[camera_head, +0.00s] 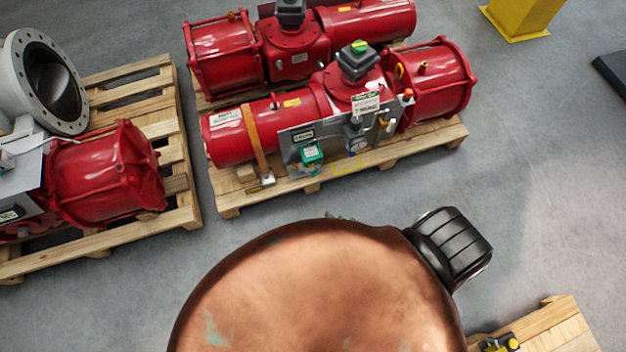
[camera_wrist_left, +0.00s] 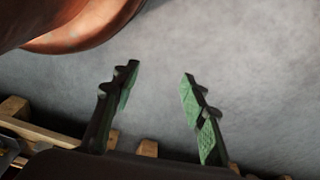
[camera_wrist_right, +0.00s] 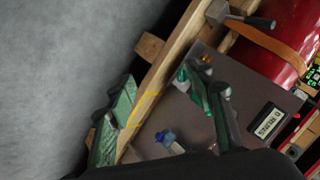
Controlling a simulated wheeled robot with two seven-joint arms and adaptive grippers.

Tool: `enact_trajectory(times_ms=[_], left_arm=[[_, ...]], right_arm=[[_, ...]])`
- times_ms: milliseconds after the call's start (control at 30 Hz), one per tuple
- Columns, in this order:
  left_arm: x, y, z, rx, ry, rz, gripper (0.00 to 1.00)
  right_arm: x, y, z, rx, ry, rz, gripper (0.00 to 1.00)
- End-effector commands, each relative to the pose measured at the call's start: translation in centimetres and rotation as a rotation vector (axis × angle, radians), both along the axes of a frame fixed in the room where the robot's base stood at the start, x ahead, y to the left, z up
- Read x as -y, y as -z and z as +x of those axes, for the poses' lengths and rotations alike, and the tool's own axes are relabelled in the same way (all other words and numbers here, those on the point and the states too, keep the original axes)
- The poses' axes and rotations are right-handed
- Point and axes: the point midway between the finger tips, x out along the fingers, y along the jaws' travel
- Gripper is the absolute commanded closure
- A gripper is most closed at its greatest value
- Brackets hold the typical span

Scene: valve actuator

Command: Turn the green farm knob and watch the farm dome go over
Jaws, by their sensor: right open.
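The green knob (camera_head: 311,152) sits on the grey panel (camera_head: 294,150) at the front of the nearer red actuator, below a small label. The dome (camera_head: 360,46), green and yellow, sits on the dark box atop that actuator. My right gripper (camera_wrist_right: 170,98) is open over the panel and pallet edge in the right wrist view, its right finger overlapping the panel. In the head view, the right gripper is mostly hidden. My left gripper (camera_wrist_left: 158,90) is open and empty over bare floor.
The actuator stands on a wooden pallet (camera_head: 228,205). An orange strap (camera_head: 256,140) and a blue fitting (camera_wrist_right: 168,140) are near the knob. Another red unit (camera_head: 105,170) stands at left, a yellow post (camera_head: 522,18) at upper right.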

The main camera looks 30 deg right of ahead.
Motion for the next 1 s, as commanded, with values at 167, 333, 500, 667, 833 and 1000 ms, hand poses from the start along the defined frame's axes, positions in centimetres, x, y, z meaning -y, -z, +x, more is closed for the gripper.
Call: enact_trajectory(times_ms=[167,333,500,667,833,1000], left_arm=[[1.3,2.0,2.2,0.0,-0.007,-0.022,0.6],[2.3,1.8,3.5,-0.009,-0.012,-0.042,0.6],[2.9,1.1,4.2,-0.026,-0.019,-0.061,0.6],[3.3,-0.1,4.4,-0.043,-0.024,-0.076,0.6],[3.4,-1.5,4.4,-0.055,-0.026,-0.086,0.6],[3.5,-2.3,4.5,-0.054,-0.027,-0.092,0.6]], right_arm=[[0.4,2.4,7.3,0.195,0.28,0.248,0.52],[1.1,3.5,12.6,0.359,0.535,0.51,0.52],[1.9,5.6,16.2,0.497,0.783,0.784,0.52],[2.5,7.9,18.3,0.593,0.994,1.018,0.52],[2.7,9.6,19.4,0.655,1.146,1.188,0.52],[2.8,10.0,19.9,0.68,1.208,1.261,0.52]])
